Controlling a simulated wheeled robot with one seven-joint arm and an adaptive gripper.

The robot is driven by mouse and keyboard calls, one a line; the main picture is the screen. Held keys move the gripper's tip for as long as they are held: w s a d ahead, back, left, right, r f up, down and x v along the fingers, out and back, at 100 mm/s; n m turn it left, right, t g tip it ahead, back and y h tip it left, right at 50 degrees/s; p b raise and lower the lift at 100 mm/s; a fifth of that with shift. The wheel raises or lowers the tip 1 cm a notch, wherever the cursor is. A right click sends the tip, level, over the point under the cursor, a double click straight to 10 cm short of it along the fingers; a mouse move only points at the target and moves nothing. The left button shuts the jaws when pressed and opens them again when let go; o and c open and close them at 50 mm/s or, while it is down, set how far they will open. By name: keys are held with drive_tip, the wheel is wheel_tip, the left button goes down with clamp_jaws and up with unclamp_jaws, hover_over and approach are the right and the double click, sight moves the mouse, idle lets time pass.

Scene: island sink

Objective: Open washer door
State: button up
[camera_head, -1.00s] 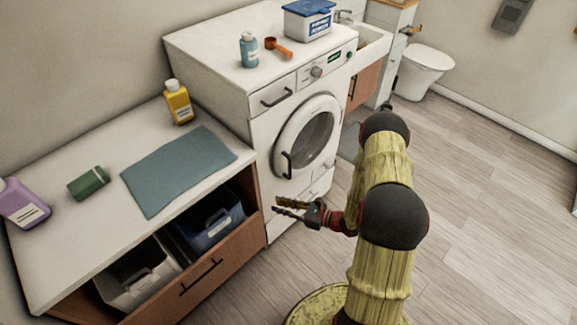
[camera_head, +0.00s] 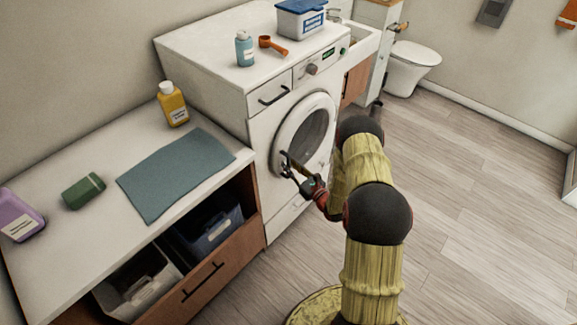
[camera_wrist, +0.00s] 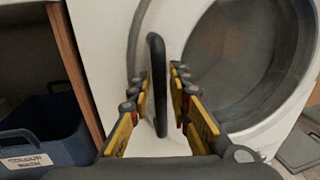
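The white washer (camera_head: 262,215) stands against the wall, and its round door (camera_head: 300,110) is closed in the head view. In the wrist view, the door's pale ring and dark glass (camera_wrist: 235,55) fill the right side. The black vertical door handle (camera_wrist: 158,85) stands between the two fingers of my gripper (camera_wrist: 160,95). The fingers are apart, with a visible gap on each side of the handle. In the head view, my gripper (camera_head: 287,166) is at the handle on the door's left side and hides most of it.
A low cabinet (camera_head: 80,255) with an open shelf of bins (camera_head: 210,238) is left of the washer. A detergent box (camera_head: 301,20) stands on the washer. The floor to the right (camera_head: 470,190) is clear.

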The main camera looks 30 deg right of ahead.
drive_tip(key=shift+w, duration=0.45)
drive_tip(key=c, duration=0.4)
clamp_jaws()
